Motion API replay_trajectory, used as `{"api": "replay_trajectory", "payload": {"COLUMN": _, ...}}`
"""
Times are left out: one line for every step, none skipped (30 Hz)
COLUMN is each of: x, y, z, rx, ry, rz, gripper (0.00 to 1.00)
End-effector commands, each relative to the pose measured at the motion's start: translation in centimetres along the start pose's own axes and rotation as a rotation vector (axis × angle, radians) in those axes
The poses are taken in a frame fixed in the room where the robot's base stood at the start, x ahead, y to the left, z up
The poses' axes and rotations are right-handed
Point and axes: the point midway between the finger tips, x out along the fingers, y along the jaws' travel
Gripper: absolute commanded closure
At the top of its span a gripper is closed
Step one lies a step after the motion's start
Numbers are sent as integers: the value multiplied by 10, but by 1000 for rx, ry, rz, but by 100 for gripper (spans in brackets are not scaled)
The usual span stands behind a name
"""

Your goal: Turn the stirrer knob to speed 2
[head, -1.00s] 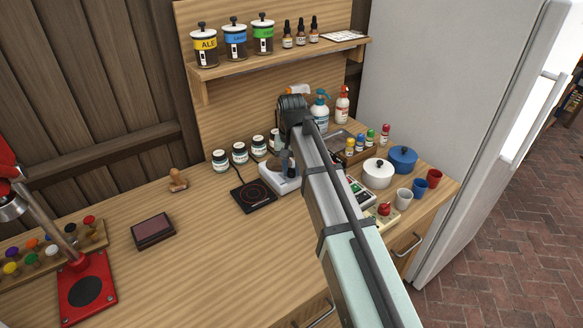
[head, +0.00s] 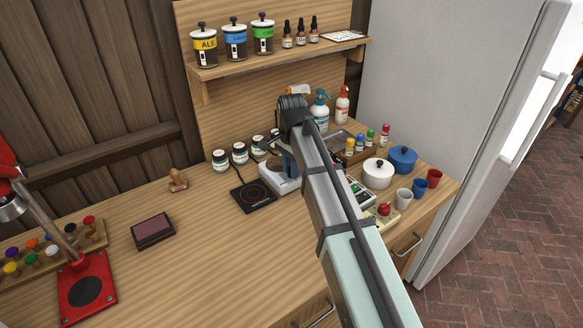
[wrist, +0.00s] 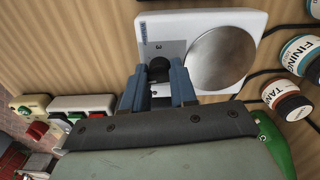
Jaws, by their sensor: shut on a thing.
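The stirrer is a white box with a round metal plate (wrist: 222,62). In the head view its white body (head: 276,180) stands on the counter, partly hidden by my arm. The dark stirrer knob (wrist: 158,68) is on the grey panel beside the plate. My gripper (wrist: 158,85) has its two blue fingers on either side of the knob and is shut on it. In the head view the fingers (head: 288,165) show only partly beside my arm. A small dark mark shows by the knob, but I cannot read the set speed for sure.
A black hotplate (head: 254,196) lies just left of the stirrer. Labelled jars (head: 240,153) stand behind it. A white pot (head: 377,173), a blue pot (head: 402,158) and cups stand to the right. The counter's front middle is clear.

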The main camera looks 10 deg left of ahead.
Motion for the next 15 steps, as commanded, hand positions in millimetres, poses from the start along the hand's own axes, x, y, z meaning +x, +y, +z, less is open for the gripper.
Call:
{"api": "replay_trajectory", "payload": {"x": 0, "y": 0, "z": 0, "rx": 19, "ry": 1, "rz": -1, "gripper": 100}}
{"api": "replay_trajectory", "payload": {"x": 0, "y": 0, "z": 0, "rx": 29, "ry": 1, "rz": -1, "gripper": 100}}
{"api": "replay_trajectory", "payload": {"x": 0, "y": 0, "z": 0, "rx": 42, "ry": 1, "rz": -1, "gripper": 100}}
{"api": "replay_trajectory", "payload": {"x": 0, "y": 0, "z": 0, "rx": 50, "ry": 1, "rz": -1, "gripper": 100}}
{"api": "replay_trajectory", "payload": {"x": 0, "y": 0, "z": 0, "rx": 57, "ry": 1, "rz": -1, "gripper": 100}}
{"api": "replay_trajectory", "payload": {"x": 0, "y": 0, "z": 0, "rx": 65, "ry": 1, "rz": -1, "gripper": 100}}
{"api": "replay_trajectory", "payload": {"x": 0, "y": 0, "z": 0, "rx": 71, "ry": 1, "rz": -1, "gripper": 100}}
{"api": "replay_trajectory", "payload": {"x": 0, "y": 0, "z": 0, "rx": 75, "ry": 1, "rz": -1, "gripper": 100}}
{"api": "replay_trajectory", "payload": {"x": 0, "y": 0, "z": 0, "rx": 80, "ry": 1, "rz": -1, "gripper": 100}}
{"api": "replay_trajectory", "payload": {"x": 0, "y": 0, "z": 0, "rx": 82, "ry": 1, "rz": -1, "gripper": 100}}
{"api": "replay_trajectory", "payload": {"x": 0, "y": 0, "z": 0, "rx": 84, "ry": 1, "rz": -1, "gripper": 100}}
{"api": "replay_trajectory", "payload": {"x": 0, "y": 0, "z": 0, "rx": 85, "ry": 1, "rz": -1, "gripper": 100}}
{"api": "replay_trajectory", "payload": {"x": 0, "y": 0, "z": 0, "rx": 86, "ry": 1, "rz": -1, "gripper": 100}}
{"api": "replay_trajectory", "payload": {"x": 0, "y": 0, "z": 0, "rx": 87, "ry": 1, "rz": -1, "gripper": 100}}
{"api": "replay_trajectory", "payload": {"x": 0, "y": 0, "z": 0, "rx": 87, "ry": 1, "rz": -1, "gripper": 100}}
